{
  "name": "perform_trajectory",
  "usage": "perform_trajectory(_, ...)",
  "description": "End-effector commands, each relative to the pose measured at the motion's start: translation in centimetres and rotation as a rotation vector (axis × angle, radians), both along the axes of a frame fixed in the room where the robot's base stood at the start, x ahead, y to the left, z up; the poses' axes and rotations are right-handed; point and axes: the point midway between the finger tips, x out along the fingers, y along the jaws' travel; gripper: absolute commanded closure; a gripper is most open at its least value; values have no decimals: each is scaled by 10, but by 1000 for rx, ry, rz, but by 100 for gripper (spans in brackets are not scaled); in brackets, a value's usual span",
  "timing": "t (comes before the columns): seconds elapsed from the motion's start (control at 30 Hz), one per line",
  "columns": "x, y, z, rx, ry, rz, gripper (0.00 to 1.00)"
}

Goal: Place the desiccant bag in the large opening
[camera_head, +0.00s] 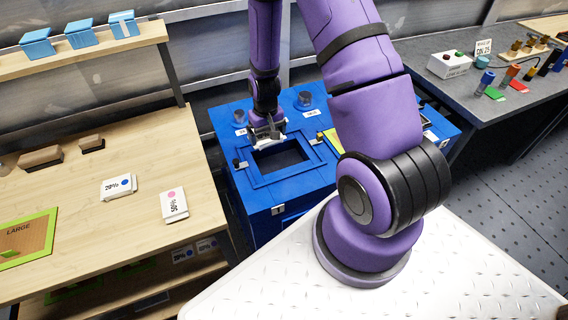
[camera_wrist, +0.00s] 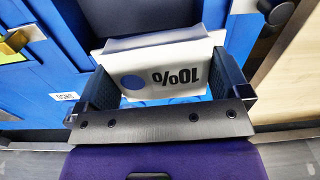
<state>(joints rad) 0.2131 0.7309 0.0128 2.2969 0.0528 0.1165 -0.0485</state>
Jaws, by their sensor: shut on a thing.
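My gripper (camera_head: 267,130) is shut on a white desiccant bag (camera_wrist: 155,55) marked 10% with a blue dot. In the wrist view the bag lies between the two dark fingers (camera_wrist: 165,88). In the head view my gripper is over the back left edge of the large square opening (camera_head: 284,160) in the top of the blue cabinet (camera_head: 250,193). The bag's height above the cabinet top is hard to judge. In the wrist view the bag and gripper hide much of what lies below.
Two other white packets, one with a blue dot (camera_head: 118,187) and one with a pink dot (camera_head: 173,204), lie on the wooden bench (camera_head: 100,235) at left. Round fittings (camera_head: 305,100) stand behind the opening. A grey table (camera_head: 500,110) with several parts is at right.

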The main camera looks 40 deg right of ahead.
Motion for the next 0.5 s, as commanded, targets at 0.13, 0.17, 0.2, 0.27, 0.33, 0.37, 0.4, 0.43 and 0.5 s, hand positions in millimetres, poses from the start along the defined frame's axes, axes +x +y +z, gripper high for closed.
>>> perform_trajectory(0.13, -30, -19, -5, -11, 2, -59, 33)
perform_trajectory(0.17, -33, -21, -6, -12, 2, -65, 33)
perform_trajectory(0.2, -36, -22, -9, -14, 3, -70, 33)
perform_trajectory(0.27, -38, -23, -16, -15, 4, -73, 33)
perform_trajectory(0.33, -39, -23, -26, -14, 5, -73, 33)
perform_trajectory(0.37, -39, -23, -31, -14, 5, -73, 33)
perform_trajectory(0.4, -39, -23, -37, -14, 5, -73, 33)
perform_trajectory(0.43, -39, -23, -42, -14, 5, -73, 33)
perform_trajectory(0.5, -39, -23, -51, -15, 4, -74, 33)
